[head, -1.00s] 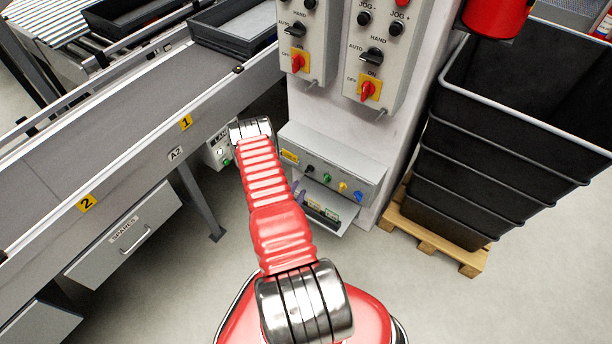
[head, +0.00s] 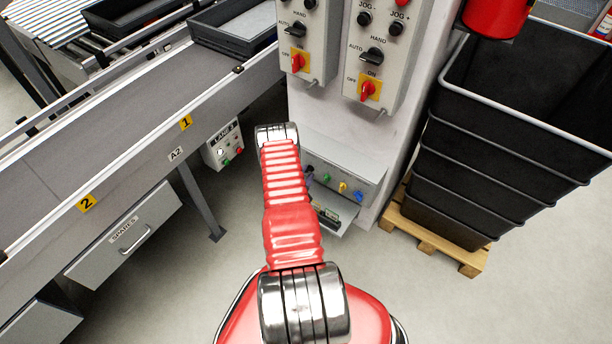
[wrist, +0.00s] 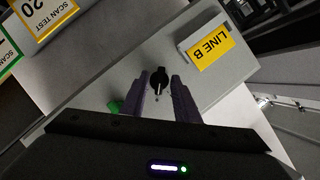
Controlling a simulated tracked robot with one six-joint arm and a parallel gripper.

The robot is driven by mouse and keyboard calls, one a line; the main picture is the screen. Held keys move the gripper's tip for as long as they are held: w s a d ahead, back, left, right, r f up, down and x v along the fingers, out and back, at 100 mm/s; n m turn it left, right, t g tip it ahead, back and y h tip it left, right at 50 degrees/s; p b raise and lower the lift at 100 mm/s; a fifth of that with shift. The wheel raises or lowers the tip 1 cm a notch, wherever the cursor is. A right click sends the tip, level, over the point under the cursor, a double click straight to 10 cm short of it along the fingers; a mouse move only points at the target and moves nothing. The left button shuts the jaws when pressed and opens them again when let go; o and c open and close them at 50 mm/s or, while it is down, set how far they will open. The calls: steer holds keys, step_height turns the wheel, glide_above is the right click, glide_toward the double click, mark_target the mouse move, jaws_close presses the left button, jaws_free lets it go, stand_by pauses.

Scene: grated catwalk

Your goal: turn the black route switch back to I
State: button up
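The black route switch (wrist: 159,76) sits on a grey panel face in the wrist view, near the yellow LINE B label. A pale mark shows on its lower side; I cannot read a I or O beside it. My gripper (wrist: 160,88) is open, with one purple-grey finger on each side of the switch. The fingertips are close to it; I cannot tell whether they touch it. In the head view my red arm covers the left part of the grey panel (head: 352,165), and the switch is hard to make out beside it.
A green knob (head: 325,178), a yellow knob (head: 342,187) and a blue knob (head: 358,196) sit on the same panel. Taller control boxes (head: 378,50) hang above. Black stacked bins (head: 480,170) stand right, a conveyor (head: 110,130) left. Open floor lies in front.

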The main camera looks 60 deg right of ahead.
steer(key=shift+c, duration=0.3)
jaws_close()
steer(key=shift+a, duration=0.25)
steer(key=shift+d, duration=0.15)
